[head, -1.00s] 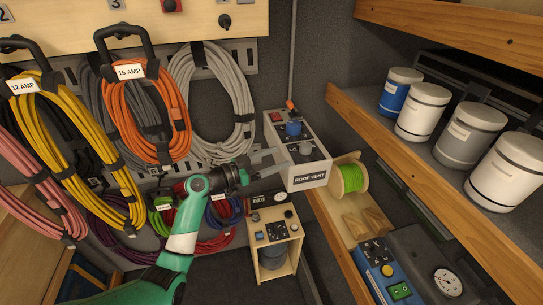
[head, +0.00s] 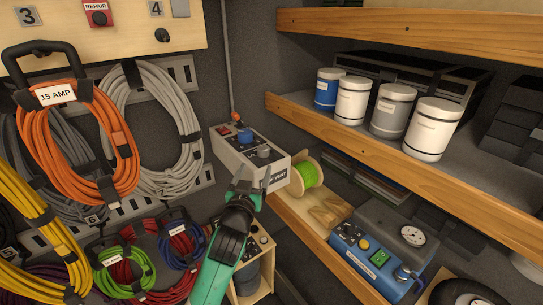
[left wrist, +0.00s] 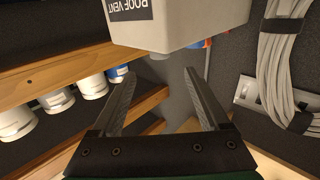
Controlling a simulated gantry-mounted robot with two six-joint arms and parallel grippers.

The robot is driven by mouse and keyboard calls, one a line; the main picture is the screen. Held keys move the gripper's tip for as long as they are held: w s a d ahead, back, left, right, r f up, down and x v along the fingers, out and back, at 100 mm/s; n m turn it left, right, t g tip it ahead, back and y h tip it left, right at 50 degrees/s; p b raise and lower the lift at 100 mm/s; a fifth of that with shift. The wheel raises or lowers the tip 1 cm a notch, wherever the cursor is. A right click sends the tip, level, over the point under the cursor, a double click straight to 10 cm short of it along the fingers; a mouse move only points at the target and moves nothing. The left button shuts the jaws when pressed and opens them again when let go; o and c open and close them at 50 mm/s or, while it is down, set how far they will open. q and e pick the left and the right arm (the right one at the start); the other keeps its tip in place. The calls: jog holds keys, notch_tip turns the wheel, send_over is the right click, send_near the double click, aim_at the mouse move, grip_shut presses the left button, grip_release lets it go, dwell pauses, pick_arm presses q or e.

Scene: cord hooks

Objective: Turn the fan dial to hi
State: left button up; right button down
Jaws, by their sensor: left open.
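The grey roof vent box (head: 238,160) stands mid-picture in the head view, with a blue knob (head: 244,135) and a grey knob (head: 264,152) on its sloped top. I cannot read the dial markings or tell which knob is the fan dial. My left gripper (head: 252,182) is open and empty just in front of the box, covering part of its "ROOF VENT" label. In the left wrist view the box (left wrist: 185,20) shows upside down beyond the open fingers (left wrist: 158,85), and its knobs are mostly hidden. My right gripper is not in view.
A green spool (head: 308,172) sits right of the box on the wooden shelf. A blue device (head: 362,255) stands in front of it. Several cans line the upper shelf (head: 310,110). Orange (head: 65,150) and grey (head: 150,120) cords hang at left.

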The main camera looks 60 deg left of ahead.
aim_at(262, 152)
pick_arm(q)
jog(key=shift+w+a+f+b, duration=0.1)
jog(key=shift+w+a+b, duration=0.25)
jog(key=shift+b, duration=0.1)
jog(key=b+x, duration=0.2)
jog(key=x, duration=0.3)
jog(key=shift+s, duration=0.1)
jog(key=x, duration=0.5)
jog(key=shift+w+a+p, duration=0.25)
jog(key=shift+w+p, duration=0.05)
jog(key=shift+p, duration=0.1)
grip_shut()
